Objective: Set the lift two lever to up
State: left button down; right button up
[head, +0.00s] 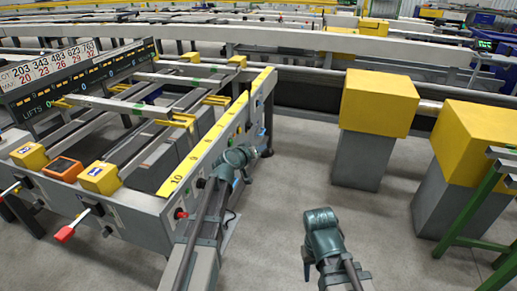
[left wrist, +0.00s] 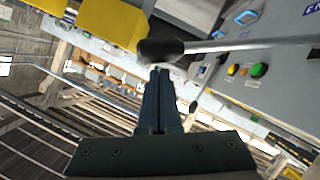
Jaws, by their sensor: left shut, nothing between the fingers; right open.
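My left gripper (head: 238,163) is beside the front panel of the runout table (head: 150,205), near its right-hand corner. In the left wrist view its fingers (left wrist: 158,75) are shut and empty. Their tips are just below the black knob of a lever (left wrist: 160,50) whose grey shaft runs to the right; I cannot tell whether they touch. A second dark-knobbed lever (left wrist: 195,106) shows to the right of the fingers. No label tells me which one is lift two. My right gripper (head: 308,262) is open and empty, above the bare floor, away from the table.
A red-handled lever (head: 64,234) sticks out at the table's left front. A green button (left wrist: 259,70) is on the panel near the levers. Yellow-topped grey blocks (head: 377,103) stand to the right, and a green frame (head: 478,205) at the far right. Floor between is clear.

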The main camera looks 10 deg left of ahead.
dwell(0.3)
pick_arm(q)
jog(key=shift+s+d+f+b, duration=0.1)
jog(key=shift+d+f+b, duration=0.5)
jog(key=shift+f+b, duration=0.2)
pick_arm(e)
jog(key=shift+f, duration=0.7)
pick_arm(q)
jog(key=shift+r, duration=0.1)
